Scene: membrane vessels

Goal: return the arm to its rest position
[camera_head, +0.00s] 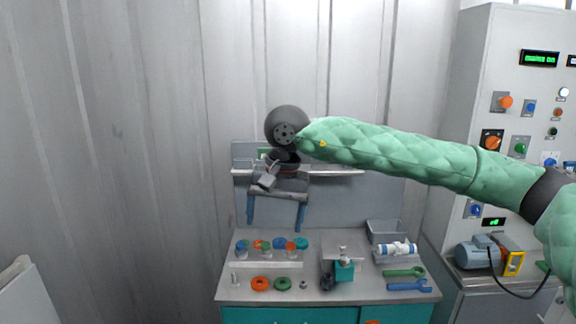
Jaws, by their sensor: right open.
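My right arm (390,155), in a green quilted sleeve, reaches in from the right side of the head view. Its dark wrist hangs over the back of the workbench, and my right gripper (275,224) points downward with its two blue fingers wide apart. Nothing is between the fingers. The gripper is above the bench top, in front of the grey back panel, apart from the parts below it. My left gripper is not in view.
The workbench (318,292) carries a rack of coloured caps (268,264), orange (261,283) and green rings (282,284), a teal clamp (344,270), a white-and-blue vessel (396,249), a grey bin (386,229) and wrenches (408,286). A control cabinet (512,90) stands right, beside a blue motor (477,254).

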